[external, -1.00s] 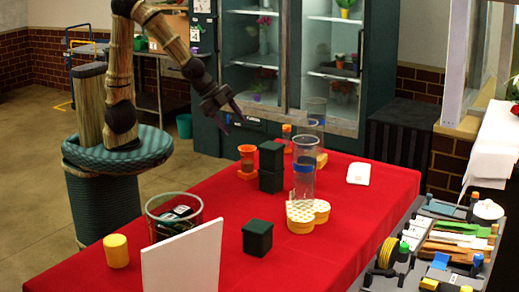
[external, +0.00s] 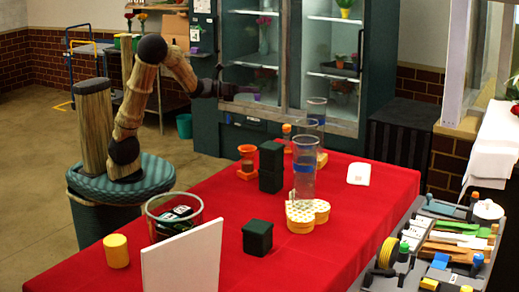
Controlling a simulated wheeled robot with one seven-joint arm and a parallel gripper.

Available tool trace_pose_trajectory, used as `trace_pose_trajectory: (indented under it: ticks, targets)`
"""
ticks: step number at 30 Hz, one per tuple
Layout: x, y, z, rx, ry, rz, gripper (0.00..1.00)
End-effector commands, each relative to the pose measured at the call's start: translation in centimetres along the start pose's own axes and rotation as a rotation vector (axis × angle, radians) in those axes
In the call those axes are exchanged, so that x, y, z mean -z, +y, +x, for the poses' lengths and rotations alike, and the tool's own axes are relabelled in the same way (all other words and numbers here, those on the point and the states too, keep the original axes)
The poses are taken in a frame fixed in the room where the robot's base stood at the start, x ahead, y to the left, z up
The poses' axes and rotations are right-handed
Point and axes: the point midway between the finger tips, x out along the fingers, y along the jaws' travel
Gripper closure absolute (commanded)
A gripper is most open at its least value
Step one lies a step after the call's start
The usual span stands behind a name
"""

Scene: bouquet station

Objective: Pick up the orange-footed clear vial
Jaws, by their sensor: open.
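A small vial (external: 247,160) with an orange foot and orange rim stands upright on the red table, near its back left edge. Its middle looks clear or brownish and is too small to tell finely. My gripper (external: 246,89) is open and empty, high above and behind the table, pointing right in front of the glass-doored cabinet. It is well apart from the vial.
A tall clear cylinder (external: 304,177) stands at a heart-shaped box (external: 302,222), with other clear cylinders behind.

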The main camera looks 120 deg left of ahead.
Motion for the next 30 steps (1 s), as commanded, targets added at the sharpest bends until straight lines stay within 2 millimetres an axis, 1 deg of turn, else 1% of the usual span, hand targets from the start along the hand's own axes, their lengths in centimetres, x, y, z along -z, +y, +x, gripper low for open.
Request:
trace_pose_trajectory:
  ticks: [6, 11, 21, 27, 30]
  targets:
    - [-0.6, 0.5, -1.2, 0.036, -0.037, 0.184, 0.47]
    - [-0.9, 0.6, -1.9, 0.056, -0.056, 0.281, 0.47]
    - [1.7, 1.3, -1.6, 0.053, -0.053, 0.273, 0.47]
    - [4.5, 2.2, -1.5, 0.051, -0.051, 0.272, 0.47]
    - [7.0, 2.9, -1.3, 0.048, -0.047, 0.272, 0.47]
